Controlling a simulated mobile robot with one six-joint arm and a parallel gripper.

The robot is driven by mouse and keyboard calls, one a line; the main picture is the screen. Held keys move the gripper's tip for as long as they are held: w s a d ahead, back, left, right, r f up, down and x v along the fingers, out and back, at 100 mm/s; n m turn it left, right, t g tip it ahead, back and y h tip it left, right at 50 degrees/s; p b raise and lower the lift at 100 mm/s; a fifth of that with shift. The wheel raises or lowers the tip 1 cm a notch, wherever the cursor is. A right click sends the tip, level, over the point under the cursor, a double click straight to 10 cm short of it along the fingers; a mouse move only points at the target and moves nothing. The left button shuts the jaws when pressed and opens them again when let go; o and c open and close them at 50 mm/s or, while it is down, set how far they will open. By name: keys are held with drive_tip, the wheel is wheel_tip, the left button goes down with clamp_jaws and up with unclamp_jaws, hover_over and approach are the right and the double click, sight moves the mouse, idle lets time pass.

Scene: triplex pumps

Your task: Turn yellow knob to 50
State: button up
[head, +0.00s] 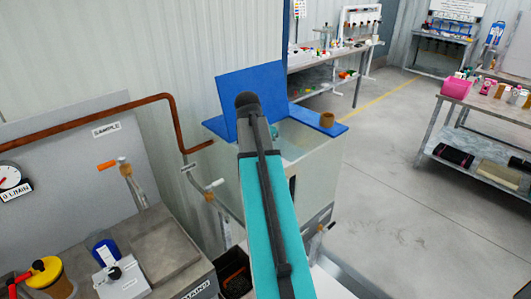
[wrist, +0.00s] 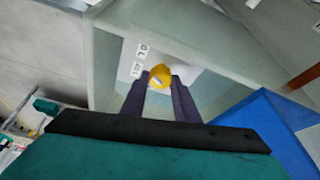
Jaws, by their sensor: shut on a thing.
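The yellow knob (wrist: 160,76) shows in the wrist view, between the tips of the two dark fingers of my gripper (wrist: 160,85). The gripper is shut on it. A pale mark shows on the knob, but I cannot read its setting. Small white labels (wrist: 139,60) with dark print are left of the knob, too blurred to read surely. In the head view my teal arm reaches toward the grey cabinet (head: 322,180); the gripper and the knob are hidden there.
A blue panel (head: 252,95) stands at the cabinet's top, and a blue surface (wrist: 265,125) lies close right in the wrist view. A copper pipe (head: 172,115) runs at left. Open floor (head: 400,190) lies right.

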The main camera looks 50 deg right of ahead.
drive_tip(key=o, duration=1.1)
drive_tip(key=shift+c, duration=0.2)
drive_tip(key=shift+r, duration=0.1)
drive_tip(key=w+b+v, duration=0.1)
drive_tip(key=b+v, duration=0.2)
drive_tip(key=v, duration=1)
drive_tip(key=shift+s+r, duration=0.3)
drive_tip(key=shift+s, duration=0.2)
drive_tip(key=shift+r, duration=0.15)
